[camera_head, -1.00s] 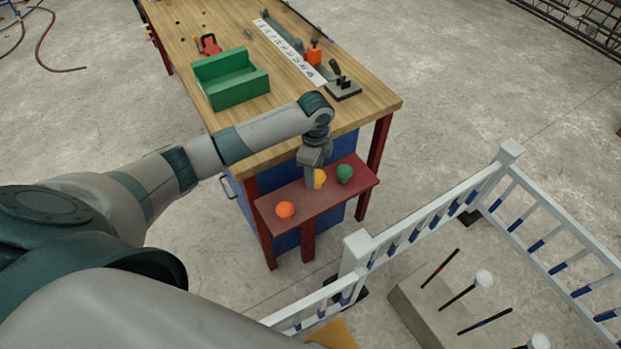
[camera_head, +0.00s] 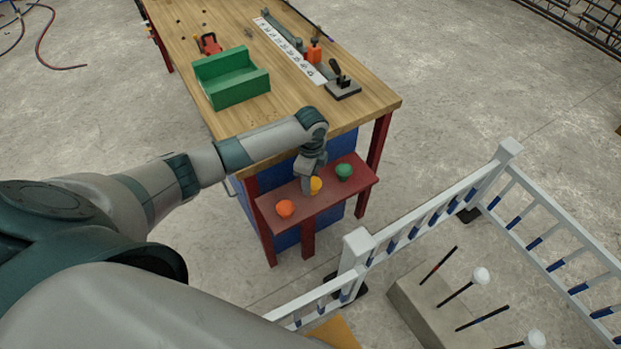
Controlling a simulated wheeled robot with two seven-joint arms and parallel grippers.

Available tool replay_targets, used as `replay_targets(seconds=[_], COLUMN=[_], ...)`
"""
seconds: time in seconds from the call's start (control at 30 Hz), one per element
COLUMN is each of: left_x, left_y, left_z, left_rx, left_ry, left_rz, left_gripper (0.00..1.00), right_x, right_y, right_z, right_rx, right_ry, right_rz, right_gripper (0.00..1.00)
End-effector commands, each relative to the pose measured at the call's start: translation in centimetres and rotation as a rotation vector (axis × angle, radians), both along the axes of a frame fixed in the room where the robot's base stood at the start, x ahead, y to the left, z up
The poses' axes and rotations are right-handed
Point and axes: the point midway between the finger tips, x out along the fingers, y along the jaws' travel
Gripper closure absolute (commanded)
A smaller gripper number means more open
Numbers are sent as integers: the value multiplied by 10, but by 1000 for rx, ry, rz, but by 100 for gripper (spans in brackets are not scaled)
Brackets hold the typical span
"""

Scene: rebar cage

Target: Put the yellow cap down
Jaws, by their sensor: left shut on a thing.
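The yellow cap (camera_head: 316,185) is at the middle of the red shelf (camera_head: 272,220) on the end of the workbench, between an orange cap (camera_head: 285,208) and a green cap (camera_head: 344,171). My left gripper (camera_head: 311,188) points down at the shelf and is shut on the yellow cap, hiding part of it. The cap is at or just above the shelf top; I cannot tell whether it touches. My right gripper is not in view.
A white railing (camera_head: 430,215) stands at the right, around a concrete block (camera_head: 425,310) with several rods, some white-capped.

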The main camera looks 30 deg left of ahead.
Motion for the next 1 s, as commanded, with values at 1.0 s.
replay_targets(seconds=[1.0], left_x=[1], left_y=[0], left_z=[14], left_rx=[-1], left_ry=[-1], left_rz=[-1], left_gripper=[41], right_x=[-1], right_y=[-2], right_z=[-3], right_rx=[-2], right_ry=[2], right_rz=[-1], right_gripper=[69])
